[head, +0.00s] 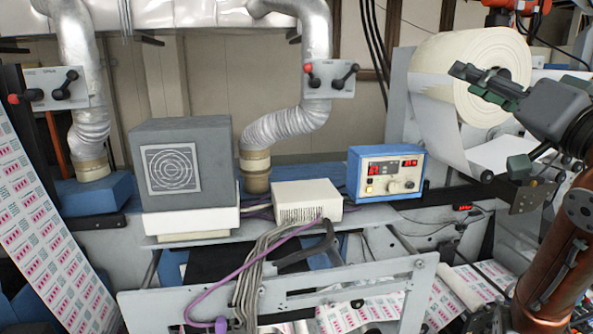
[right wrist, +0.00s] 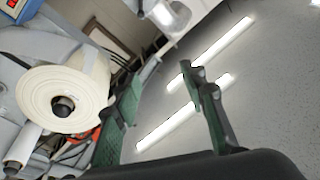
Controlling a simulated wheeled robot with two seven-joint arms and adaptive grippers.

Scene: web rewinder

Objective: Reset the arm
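My right gripper (head: 475,80) is raised at the upper right of the head view, in front of the large white paper roll (head: 505,85) as seen from there. In the right wrist view, the right gripper (right wrist: 168,80) has its two green-padded fingers spread apart with nothing between them. The paper roll (right wrist: 62,98) shows there left of the fingers. My right arm comes in from the right edge of the head view. My left gripper and left arm do not show.
A blue control box (head: 385,172) with red displays and a white box (head: 307,200) stand on the machine's shelf. A grey box with a fan grille (head: 171,168) is left of them. Silver ducts (head: 290,122) hang down. A metal frame (head: 300,290) and cables occupy the front.

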